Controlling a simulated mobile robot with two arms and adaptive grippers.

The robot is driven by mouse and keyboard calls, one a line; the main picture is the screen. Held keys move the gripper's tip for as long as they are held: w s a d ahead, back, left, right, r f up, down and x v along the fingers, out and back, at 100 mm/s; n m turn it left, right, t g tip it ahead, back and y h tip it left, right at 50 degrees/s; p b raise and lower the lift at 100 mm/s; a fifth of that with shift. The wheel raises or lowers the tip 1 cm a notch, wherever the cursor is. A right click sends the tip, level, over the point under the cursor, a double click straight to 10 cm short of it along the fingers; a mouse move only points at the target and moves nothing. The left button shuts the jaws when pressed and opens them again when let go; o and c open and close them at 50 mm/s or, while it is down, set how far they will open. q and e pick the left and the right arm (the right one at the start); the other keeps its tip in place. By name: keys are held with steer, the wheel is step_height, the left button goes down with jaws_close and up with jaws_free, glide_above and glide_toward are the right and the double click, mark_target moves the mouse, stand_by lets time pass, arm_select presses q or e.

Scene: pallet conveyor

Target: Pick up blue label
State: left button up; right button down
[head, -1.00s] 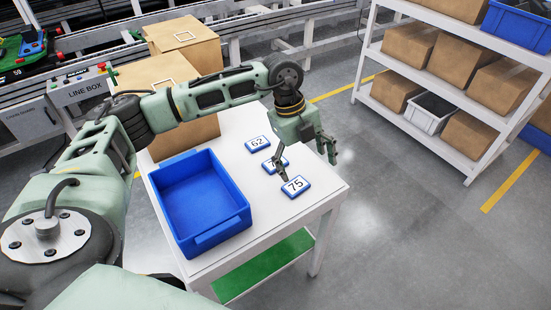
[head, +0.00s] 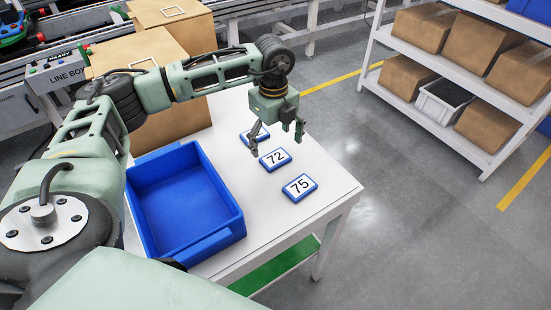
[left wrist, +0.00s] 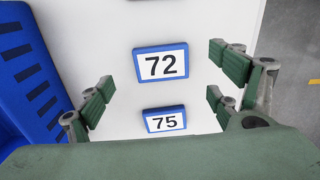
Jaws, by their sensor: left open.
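Blue labels lie in a row on the white table (head: 330,180). My right gripper is out of view.
An empty blue bin (head: 185,205) stands on the table left of the labels. Cardboard boxes (head: 160,85) stand behind it. A shelf with boxes (head: 455,75) is at the right, with clear floor between it and the table.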

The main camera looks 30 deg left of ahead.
mark_target(275, 158)
arm_select(q)
steer(key=f, duration=0.5)
steer(key=shift+d+p, duration=0.25)
steer(key=shift+p, duration=0.1)
steer(key=shift+r, duration=0.1)
steer(key=c, duration=1.1)
steer(key=shift+r, duration=0.15)
steer(key=shift+c, duration=0.2)
